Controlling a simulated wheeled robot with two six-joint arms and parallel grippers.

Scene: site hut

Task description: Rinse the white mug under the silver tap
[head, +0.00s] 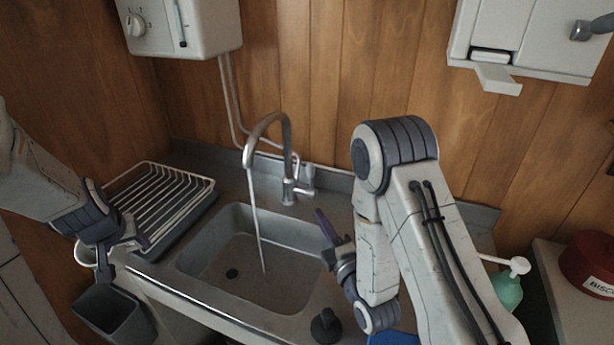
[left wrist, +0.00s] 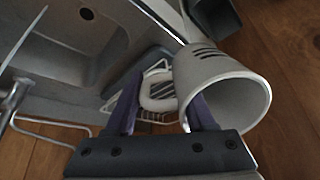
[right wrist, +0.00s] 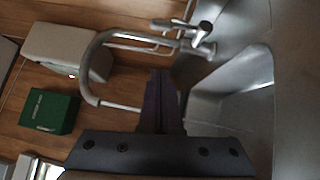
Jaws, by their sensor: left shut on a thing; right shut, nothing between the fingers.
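The white mug (left wrist: 228,82) has dark stripes and shows large in the left wrist view, its open mouth facing the lower right. My left gripper (left wrist: 166,98) is shut on the mug's handle (left wrist: 158,92). In the head view the mug (head: 86,254) is mostly hidden behind my left gripper (head: 132,243), left of the sink and near the dish rack. The silver tap (head: 268,128) stands behind the sink, and a thin stream of water (head: 257,228) runs from its spout into the basin. My right gripper (head: 321,218) is shut and empty, right of the tap. The tap (right wrist: 98,55) also shows in the right wrist view.
The sink basin (head: 215,262) holds only the falling water. A white wire dish rack (head: 160,200) stands left of it. A green soap bottle (head: 508,290) and red tin (head: 590,262) are right.

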